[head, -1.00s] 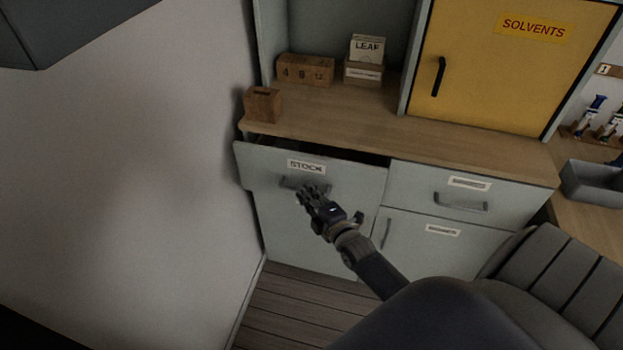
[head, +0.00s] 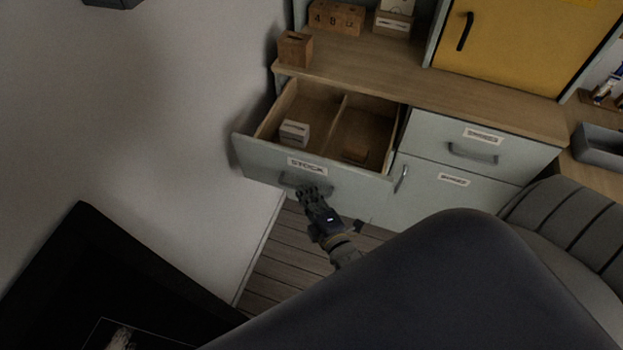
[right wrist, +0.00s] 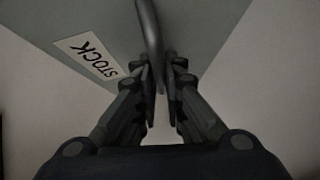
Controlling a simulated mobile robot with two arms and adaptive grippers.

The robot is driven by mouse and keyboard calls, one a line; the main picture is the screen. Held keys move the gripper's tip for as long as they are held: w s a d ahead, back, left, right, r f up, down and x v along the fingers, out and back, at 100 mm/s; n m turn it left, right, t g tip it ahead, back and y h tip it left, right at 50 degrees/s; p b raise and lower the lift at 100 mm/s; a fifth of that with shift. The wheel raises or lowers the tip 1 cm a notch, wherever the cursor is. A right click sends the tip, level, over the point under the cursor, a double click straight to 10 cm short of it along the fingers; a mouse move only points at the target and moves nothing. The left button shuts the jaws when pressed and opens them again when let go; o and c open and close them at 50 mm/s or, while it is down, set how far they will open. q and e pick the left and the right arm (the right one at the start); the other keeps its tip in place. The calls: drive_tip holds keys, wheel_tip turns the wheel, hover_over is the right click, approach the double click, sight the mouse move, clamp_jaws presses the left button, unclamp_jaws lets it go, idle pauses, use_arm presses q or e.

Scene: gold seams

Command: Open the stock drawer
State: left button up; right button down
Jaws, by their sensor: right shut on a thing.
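The stock drawer (head: 345,182) is pulled well out of the cabinet, and its inside shows. A divider splits it into two compartments. My right gripper (head: 308,192) is at the drawer's bar handle (head: 291,180). In the right wrist view the fingers (right wrist: 161,75) are shut around the handle bar (right wrist: 150,35), beside the STOCK label (right wrist: 90,58). My left gripper is not in view.
A wooden box (head: 295,49) stands on the worktop (head: 400,75) above the drawer. A closed drawer (head: 465,145) and a cupboard door (head: 450,190) are to the right. The wall (head: 150,120) runs close along the drawer's left side.

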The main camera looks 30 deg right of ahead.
drive_tip(key=shift+s+a, duration=0.3)
drive_tip(key=c, duration=1.7)
unclamp_jaws()
drive_tip(key=s, duration=0.5)
drive_tip(key=s+r, duration=0.1)
drive_tip(key=s, duration=0.1)
drive_tip(key=shift+s+a, duration=0.2)
drive_tip(key=shift+a, duration=0.05)
